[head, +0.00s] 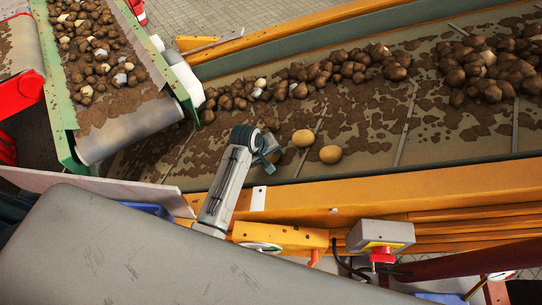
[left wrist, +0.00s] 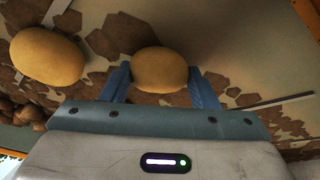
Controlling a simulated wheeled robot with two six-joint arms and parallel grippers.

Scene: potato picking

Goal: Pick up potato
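Two smooth yellow potatoes show on the belt in the head view. One potato (head: 303,138) is near my left gripper (head: 271,154), and the other potato (head: 330,154) is just right of it. In the left wrist view one potato (left wrist: 160,70) sits between the tips of the left gripper's blue fingers (left wrist: 160,87), which stand apart on either side of it. I cannot tell for certain whether they touch it. Another potato (left wrist: 47,56) lies to the left, outside the fingers. The arm hides part of the belt. My right gripper is not in view.
Brown clods (head: 345,65) lie along the far side of the belt (head: 365,125), with a heap (head: 480,70) at the right. An orange rail (head: 400,190) borders the near side. A green-sided feed conveyor (head: 60,105) stands at the left. A red-button box (head: 381,236) is on the frame.

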